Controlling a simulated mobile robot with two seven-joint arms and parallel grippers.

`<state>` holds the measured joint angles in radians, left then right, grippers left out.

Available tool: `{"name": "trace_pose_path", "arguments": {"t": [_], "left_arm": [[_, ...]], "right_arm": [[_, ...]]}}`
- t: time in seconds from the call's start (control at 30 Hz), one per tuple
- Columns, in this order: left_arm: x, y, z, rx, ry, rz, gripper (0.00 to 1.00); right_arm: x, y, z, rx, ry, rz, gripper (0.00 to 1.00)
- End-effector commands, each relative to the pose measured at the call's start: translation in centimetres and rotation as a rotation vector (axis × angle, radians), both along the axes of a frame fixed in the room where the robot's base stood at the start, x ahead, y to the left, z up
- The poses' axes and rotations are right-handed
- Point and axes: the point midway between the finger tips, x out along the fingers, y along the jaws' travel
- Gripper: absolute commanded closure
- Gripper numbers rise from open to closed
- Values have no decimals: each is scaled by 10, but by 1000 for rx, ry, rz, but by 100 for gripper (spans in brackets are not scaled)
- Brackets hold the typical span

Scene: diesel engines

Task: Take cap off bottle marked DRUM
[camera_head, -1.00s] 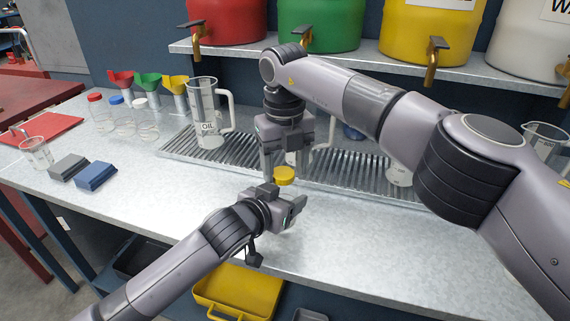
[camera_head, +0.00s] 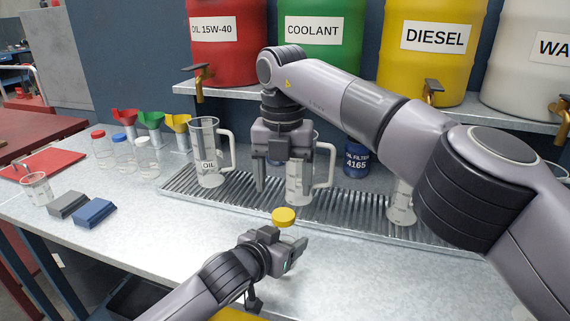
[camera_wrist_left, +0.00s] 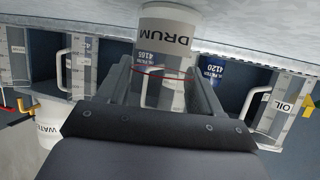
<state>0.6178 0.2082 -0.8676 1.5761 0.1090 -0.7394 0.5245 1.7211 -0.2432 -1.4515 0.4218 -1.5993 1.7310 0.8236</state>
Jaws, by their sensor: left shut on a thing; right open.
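The bottle marked DRUM (camera_wrist_left: 168,22) is between my left gripper's fingers in the left wrist view, where its label appears upside down. In the head view a yellow cap (camera_head: 284,216) sits on top of it, and my left gripper (camera_head: 288,246) hides most of its body. My left gripper is shut on the bottle, low over the front of the bench. My right gripper (camera_head: 281,188) is open and empty, pointing down above and behind the cap, with its fingers apart from it.
A metal drip grate (camera_head: 345,208) with measuring jugs, including the OIL jug (camera_head: 207,160), lies behind the grippers. Capped bottles (camera_head: 121,148), funnels (camera_head: 150,121) and dark blocks (camera_head: 94,212) stand left. Taps (camera_head: 200,80) hang from drums above. The front right bench is clear.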

Motion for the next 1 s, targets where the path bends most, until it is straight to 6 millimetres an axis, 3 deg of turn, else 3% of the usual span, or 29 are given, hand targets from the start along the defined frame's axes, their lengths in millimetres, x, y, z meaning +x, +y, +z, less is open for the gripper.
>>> {"name": "trace_pose_path", "arguments": {"t": [0.5,0.77,1.0], "left_arm": [[1,0,3,-2,-6,0,100],[1,0,3,-3,-7,0,100],[1,0,3,-3,-7,0,100]], "right_arm": [[-3,-2,29,7,-28,-781,25],[-3,-3,33,10,-34,-939,25],[-2,-4,7,8,-31,-948,25]]}}
